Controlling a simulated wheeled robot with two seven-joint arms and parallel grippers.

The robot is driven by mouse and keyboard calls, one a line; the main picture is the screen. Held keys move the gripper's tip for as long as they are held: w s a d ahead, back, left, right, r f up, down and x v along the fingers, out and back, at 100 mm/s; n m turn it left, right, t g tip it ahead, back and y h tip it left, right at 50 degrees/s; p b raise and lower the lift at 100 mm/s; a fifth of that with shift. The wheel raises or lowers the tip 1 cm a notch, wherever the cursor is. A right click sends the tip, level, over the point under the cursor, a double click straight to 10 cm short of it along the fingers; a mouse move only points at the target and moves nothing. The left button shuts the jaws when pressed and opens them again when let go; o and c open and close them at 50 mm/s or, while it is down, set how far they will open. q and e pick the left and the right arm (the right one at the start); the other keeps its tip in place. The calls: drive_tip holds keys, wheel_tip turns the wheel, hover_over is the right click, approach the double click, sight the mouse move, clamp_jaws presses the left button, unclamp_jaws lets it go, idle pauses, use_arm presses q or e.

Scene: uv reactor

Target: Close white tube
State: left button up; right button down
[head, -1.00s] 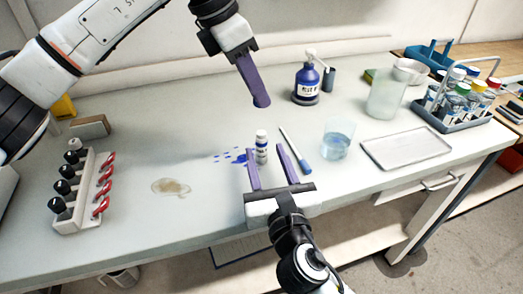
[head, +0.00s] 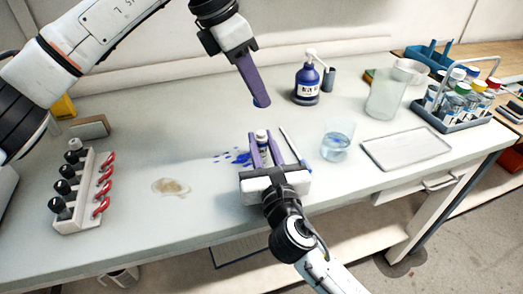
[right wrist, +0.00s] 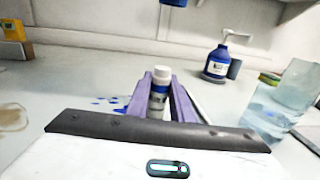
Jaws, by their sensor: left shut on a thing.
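The white tube (head: 262,141), a small white bottle with a dark label, stands upright on the bench. It also shows in the right wrist view (right wrist: 160,82). My right gripper (head: 264,140) has its purple fingers on both sides of the tube, close to its sides; whether they press on it I cannot tell. My left gripper (head: 260,98) is above and behind the tube, pointing down, shut on a small blue thing (head: 262,102) that looks like a cap, mostly hidden by the fingers. This blue thing shows at the top of the right wrist view (right wrist: 173,3).
Blue spots (head: 238,157) lie left of the tube. A blue-tipped pen (head: 294,146) and a beaker of liquid (head: 336,142) are to its right. A blue bottle (head: 306,84) stands behind.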

use_arm(q)
hover_over(263, 133)
drive_tip(key=a, duration=0.1)
drive_tip(key=shift+s+a+f, duration=0.1)
drive_tip(key=shift+a+f, duration=0.05)
drive_tip(key=shift+f, duration=2.35)
drive_tip(key=shift+f, duration=0.1)
drive_tip(key=shift+f, duration=0.75)
drive_tip(key=shift+f, duration=0.6)
drive_tip(key=m+g, duration=0.1)
drive_tip(key=m, duration=0.1)
drive_tip(key=m+g, duration=0.1)
drive_tip(key=m, duration=0.1)
drive_tip(key=shift+w, duration=0.35)
drive_tip(key=shift+m+g, duration=0.5)
drive_tip(key=shift+m, duration=0.7)
